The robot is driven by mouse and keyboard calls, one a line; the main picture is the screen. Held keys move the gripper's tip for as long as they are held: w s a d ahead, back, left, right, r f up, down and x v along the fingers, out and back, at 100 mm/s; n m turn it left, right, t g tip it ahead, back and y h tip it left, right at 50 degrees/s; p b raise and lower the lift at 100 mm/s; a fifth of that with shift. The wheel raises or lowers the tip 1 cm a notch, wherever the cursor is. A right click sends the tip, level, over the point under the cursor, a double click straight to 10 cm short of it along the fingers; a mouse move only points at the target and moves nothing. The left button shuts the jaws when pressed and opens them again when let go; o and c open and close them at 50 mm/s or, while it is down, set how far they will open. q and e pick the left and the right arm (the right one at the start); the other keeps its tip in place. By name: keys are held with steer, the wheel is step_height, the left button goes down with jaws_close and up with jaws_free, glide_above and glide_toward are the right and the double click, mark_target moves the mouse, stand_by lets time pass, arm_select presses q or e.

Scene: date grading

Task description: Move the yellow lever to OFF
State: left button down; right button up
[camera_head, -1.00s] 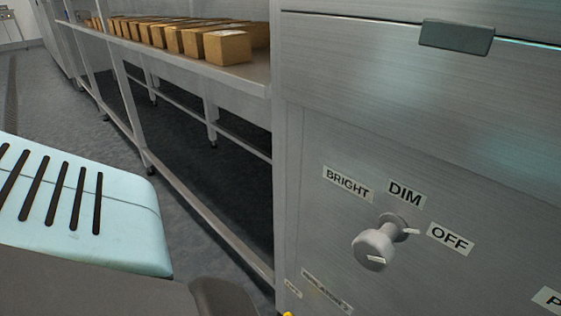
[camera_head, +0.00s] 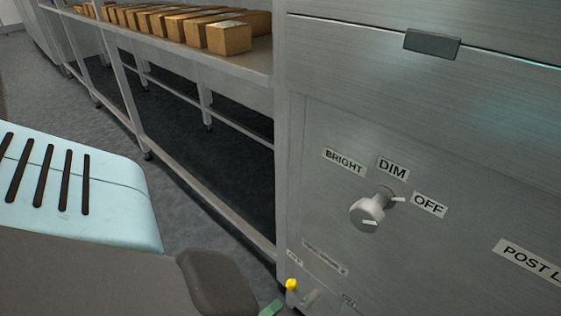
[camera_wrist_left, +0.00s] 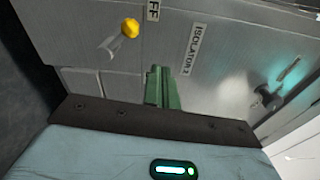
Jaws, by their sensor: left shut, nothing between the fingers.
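The yellow lever shows at the bottom of the head view as a yellow ball tip (camera_head: 291,284) low on the steel cabinet front. In the left wrist view its yellow ball (camera_wrist_left: 131,27) sits on a grey stem at upper left, near a partly cut-off label ending in "FF" (camera_wrist_left: 153,10). My left gripper (camera_wrist_left: 160,88) has its green fingers together with nothing between them. In the wrist view they are to the lower right of the ball, apart from it. In the head view only a green fingertip (camera_head: 272,307) shows, just left of and below the ball. My right gripper is not in view.
A grey knob (camera_head: 368,211) sticks out above the lever, among BRIGHT, DIM and OFF labels. An isolator label (camera_wrist_left: 194,48) is beside the fingers. A steel table (camera_head: 262,65) with several cardboard boxes (camera_head: 229,38) stands left of the cabinet. A dark handle (camera_head: 432,44) is higher up.

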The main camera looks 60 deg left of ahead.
arm_select(q)
steer(key=v, duration=0.5)
steer(key=shift+f+p, duration=0.15)
steer(key=shift+p, duration=0.2)
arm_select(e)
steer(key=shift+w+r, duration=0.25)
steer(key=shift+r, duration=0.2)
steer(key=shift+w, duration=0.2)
